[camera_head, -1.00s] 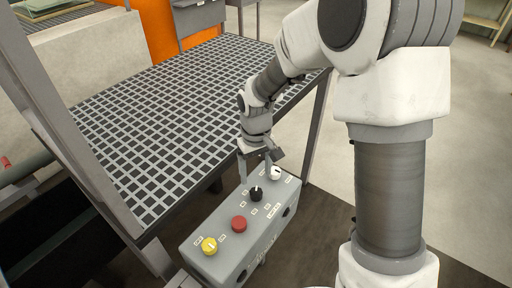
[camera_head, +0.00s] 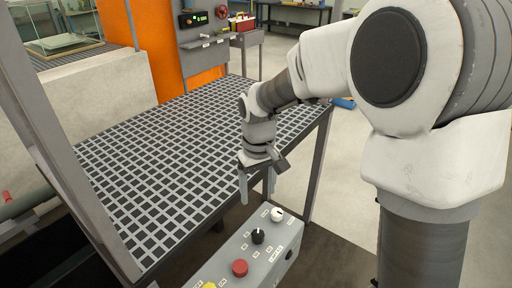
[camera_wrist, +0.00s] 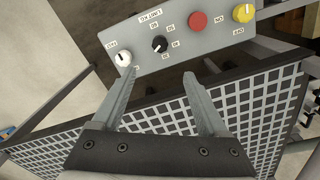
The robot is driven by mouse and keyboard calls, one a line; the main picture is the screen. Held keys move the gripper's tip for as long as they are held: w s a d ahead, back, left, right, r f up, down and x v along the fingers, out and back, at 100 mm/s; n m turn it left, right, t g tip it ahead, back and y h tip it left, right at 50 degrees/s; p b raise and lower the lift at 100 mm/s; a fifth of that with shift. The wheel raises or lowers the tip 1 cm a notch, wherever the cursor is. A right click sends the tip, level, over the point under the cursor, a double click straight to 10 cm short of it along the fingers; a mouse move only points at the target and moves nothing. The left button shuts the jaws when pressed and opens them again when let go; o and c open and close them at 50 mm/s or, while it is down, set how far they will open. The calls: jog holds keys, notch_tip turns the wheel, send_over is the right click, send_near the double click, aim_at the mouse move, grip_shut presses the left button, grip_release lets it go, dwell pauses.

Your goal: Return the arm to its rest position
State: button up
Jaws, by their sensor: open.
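My gripper (camera_head: 257,188) points down above the far end of the grey control box, its two fingers apart and nothing between them. In the wrist view my gripper (camera_wrist: 168,98) is also open and empty, with the fingertips just short of the control box (camera_wrist: 150,62). The box (camera_head: 236,250) carries a white knob (camera_head: 277,214), a black knob (camera_head: 258,236), a red button (camera_head: 240,267) and a yellow knob (camera_head: 209,285) cut off at the picture's bottom edge. My arm reaches in from the right, bent at the elbow.
A grated platform (camera_head: 180,160) fills the left and middle behind the box. A grey upright post (camera_head: 316,165) stands just right of my gripper. An orange panel (camera_head: 165,45) and a small console (camera_head: 203,20) are farther back. Open floor (camera_head: 345,150) shows to the right.

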jog(key=shift+r, duration=0.1)
jog(key=s+d+r+m+t, duration=0.2)
jog(key=s+d+r, duration=0.4)
jog(key=s, duration=0.3)
jog(key=s+d+r+m+t, duration=0.3)
jog(key=s+d+r, duration=0.3)
jog(key=s, duration=0.3)
jog(key=shift+s+d+r+t, duration=0.25)
jog(key=shift+s+r+t, duration=0.05)
jog(key=shift+s, duration=0.05)
jog(key=c, duration=0.4)
jog(key=shift+a, duration=0.15)
